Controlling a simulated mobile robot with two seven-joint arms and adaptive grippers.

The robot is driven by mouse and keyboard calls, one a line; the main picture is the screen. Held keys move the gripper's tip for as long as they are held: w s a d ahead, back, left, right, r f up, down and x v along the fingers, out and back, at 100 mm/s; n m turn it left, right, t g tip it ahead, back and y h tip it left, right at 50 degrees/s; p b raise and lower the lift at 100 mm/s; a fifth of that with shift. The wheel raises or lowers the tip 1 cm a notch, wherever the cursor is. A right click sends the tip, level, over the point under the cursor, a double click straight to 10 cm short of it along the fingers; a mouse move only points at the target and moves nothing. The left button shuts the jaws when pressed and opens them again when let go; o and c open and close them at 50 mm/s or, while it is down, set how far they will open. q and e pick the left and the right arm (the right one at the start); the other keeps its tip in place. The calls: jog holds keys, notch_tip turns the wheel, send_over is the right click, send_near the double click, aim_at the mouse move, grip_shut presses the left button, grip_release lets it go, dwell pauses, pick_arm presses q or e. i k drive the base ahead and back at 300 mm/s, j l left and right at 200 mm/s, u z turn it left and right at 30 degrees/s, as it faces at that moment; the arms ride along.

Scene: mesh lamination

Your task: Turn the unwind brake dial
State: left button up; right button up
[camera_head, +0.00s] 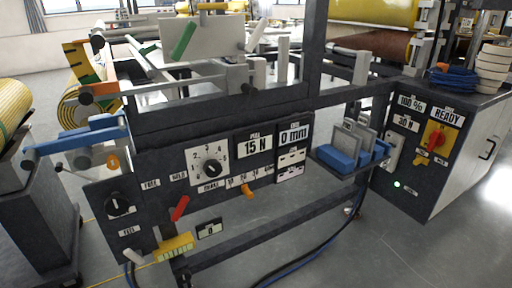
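The brake dial (212,169) is a round black knob on a square white plate with numbers around it. It sits on the dark front panel of the machine, left of the middle of the head view, with a label below that appears to read BRAKE. Its exact pointer setting is too small to tell. Nothing covers the dial. Neither of my grippers shows in the head view.
A red lever (180,208) and an orange lever (247,191) stick out near the dial. A cabinet with a red switch (436,137) stands right.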

aim_at(212, 168)
jog(key=k+l+u, duration=0.15)
jog(key=l, duration=0.3)
jog(key=l+u, duration=0.1)
jog(key=l, duration=0.35)
jog(key=k+l+u, duration=0.15)
jog(key=l, duration=0.3)
jog(key=k+l+u, duration=0.1)
jog(key=l, duration=0.3)
jog(key=k, duration=0.05)
